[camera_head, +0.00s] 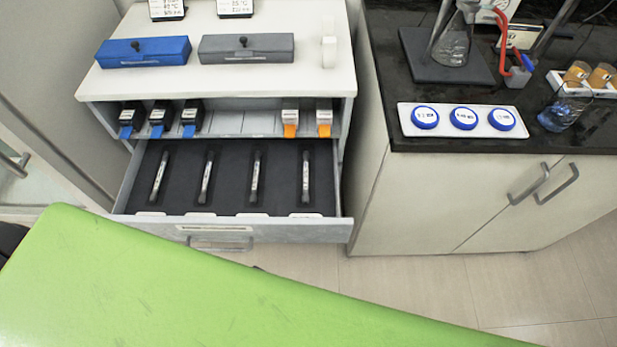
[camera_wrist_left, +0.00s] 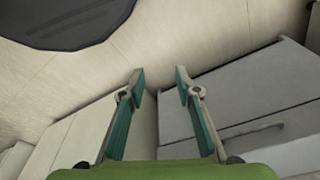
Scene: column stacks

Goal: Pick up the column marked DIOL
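Several slim silver columns lie apart from one another in a dark insert in the open drawer (camera_head: 310,232): a far-left one (camera_head: 160,175), a middle-left one (camera_head: 207,177), a middle-right one (camera_head: 255,176) and a far-right one (camera_head: 306,178). Their markings are too small to read, so I cannot tell which is DIOL. In the left wrist view, my left gripper (camera_wrist_left: 160,84) has its two fingers apart with nothing between them. No column shows in that view. My left gripper does not show in the head view, and my right gripper is in neither view.
On the white top stand a blue box (camera_head: 143,52) and a grey box (camera_head: 245,48). A black counter (camera_head: 545,130) at right bears a tray of blue-capped items (camera_head: 462,131) and glassware.

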